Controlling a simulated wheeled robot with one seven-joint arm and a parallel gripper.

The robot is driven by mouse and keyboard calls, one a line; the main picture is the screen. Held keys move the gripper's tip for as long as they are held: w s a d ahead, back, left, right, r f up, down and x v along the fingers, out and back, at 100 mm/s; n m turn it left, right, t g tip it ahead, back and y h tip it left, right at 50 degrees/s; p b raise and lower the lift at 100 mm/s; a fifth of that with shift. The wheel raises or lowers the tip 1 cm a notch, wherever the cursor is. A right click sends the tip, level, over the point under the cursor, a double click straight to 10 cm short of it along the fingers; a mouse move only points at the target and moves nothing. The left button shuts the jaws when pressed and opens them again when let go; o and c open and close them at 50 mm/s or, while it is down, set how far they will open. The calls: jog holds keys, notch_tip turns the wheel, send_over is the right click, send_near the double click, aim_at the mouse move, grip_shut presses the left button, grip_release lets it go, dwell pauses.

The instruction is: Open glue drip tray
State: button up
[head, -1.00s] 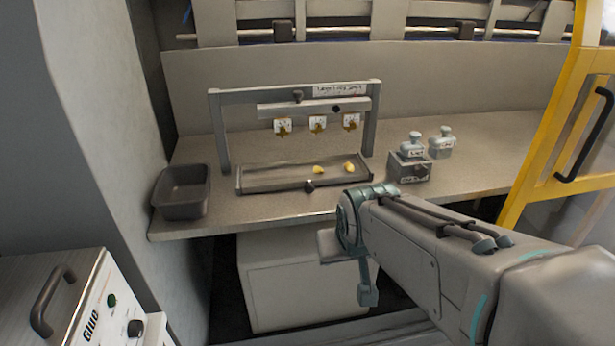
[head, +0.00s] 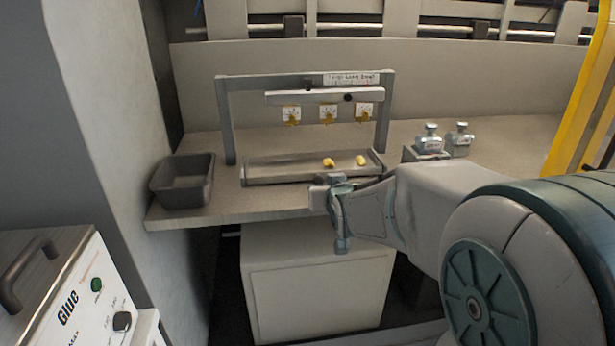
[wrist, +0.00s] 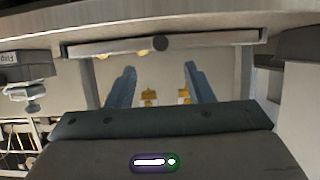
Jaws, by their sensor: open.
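The glue drip tray (head: 275,172) is a shallow grey tray under the glue nozzles, with yellow glue blobs (head: 328,162) in it. In the wrist view, which looks upside down, the tray's front edge (wrist: 215,38) runs across the top, with a dark round knob (wrist: 160,42) at its middle. My gripper (head: 318,195) is in front of the tray in the head view and hides the knob there. In the wrist view my gripper (wrist: 164,72) has its two blue fingers apart, pointing toward the tray with the knob between their lines. Nothing is between the fingers, and they appear apart from the knob.
A grey frame (head: 225,120) with several glue-stained nozzles stands over the tray. A dark bin (head: 182,182) sits at left on the counter. A glue unit (head: 60,290) is at lower left, and a yellow frame (head: 585,100) at far right.

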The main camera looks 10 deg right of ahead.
aim_at(320, 182)
jog(key=x, duration=0.9)
jog(key=shift+w+f, duration=0.2)
jog(key=shift+w, duration=0.15)
jog(key=shift+c, duration=0.3)
grip_shut()
jog(key=shift+s+b, duration=0.1)
jog(key=shift+b, duration=0.2)
